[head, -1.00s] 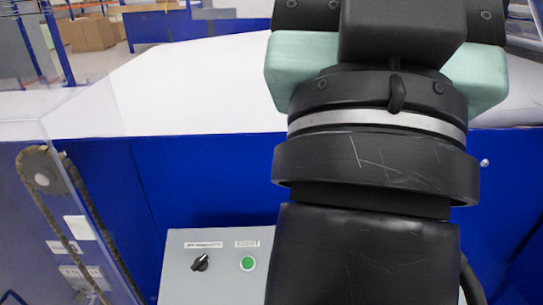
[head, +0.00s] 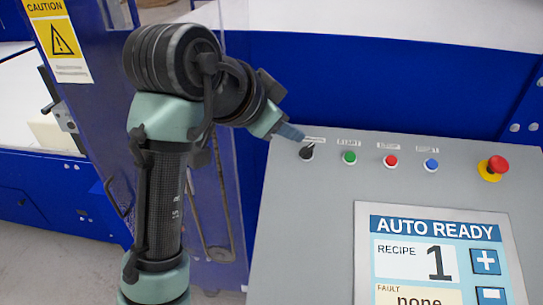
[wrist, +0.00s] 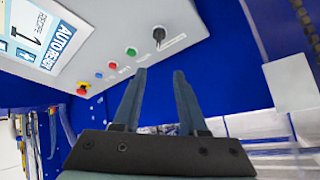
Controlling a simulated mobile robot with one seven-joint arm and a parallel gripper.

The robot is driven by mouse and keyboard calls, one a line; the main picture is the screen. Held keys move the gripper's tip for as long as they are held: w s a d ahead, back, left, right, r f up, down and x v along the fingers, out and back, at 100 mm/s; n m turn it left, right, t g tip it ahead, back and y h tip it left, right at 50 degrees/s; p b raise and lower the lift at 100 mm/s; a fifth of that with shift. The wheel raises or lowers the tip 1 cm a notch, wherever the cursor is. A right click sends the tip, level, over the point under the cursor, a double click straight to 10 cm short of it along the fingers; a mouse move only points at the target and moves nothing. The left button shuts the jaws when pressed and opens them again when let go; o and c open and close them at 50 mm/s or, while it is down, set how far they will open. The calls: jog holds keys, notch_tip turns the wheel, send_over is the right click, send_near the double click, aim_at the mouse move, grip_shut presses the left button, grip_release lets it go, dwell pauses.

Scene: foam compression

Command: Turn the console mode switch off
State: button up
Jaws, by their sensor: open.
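The console mode switch (head: 306,153) is a black knob at the top left of the grey console panel (head: 300,205). Its handle appears tilted up and to the right. My gripper (head: 297,135) is just up and left of the knob, its fingertips close to it; contact cannot be told. In the wrist view the switch (wrist: 159,34) lies beyond the fingertips, roughly in line with the gap between them. My gripper (wrist: 160,74) is open and its gap is empty. The screen (head: 430,228) reads "AUTO READY", recipe 1, fault none.
Right of the switch sit a green button (head: 349,158), a red button (head: 391,161), a blue button (head: 432,165) and a red emergency stop (head: 495,166). A clear guard panel (head: 222,180) and a caution sign (head: 56,40) are at the left.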

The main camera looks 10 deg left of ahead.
aim_at(310, 146)
jog(key=shift+g, duration=0.3)
jog(key=p+x, duration=0.3)
jog(key=x, duration=0.9)
jog(key=shift+s+a+f, duration=0.15)
jog(key=shift+w+f, duration=0.4)
jog(key=shift+f, duration=0.1)
grip_shut()
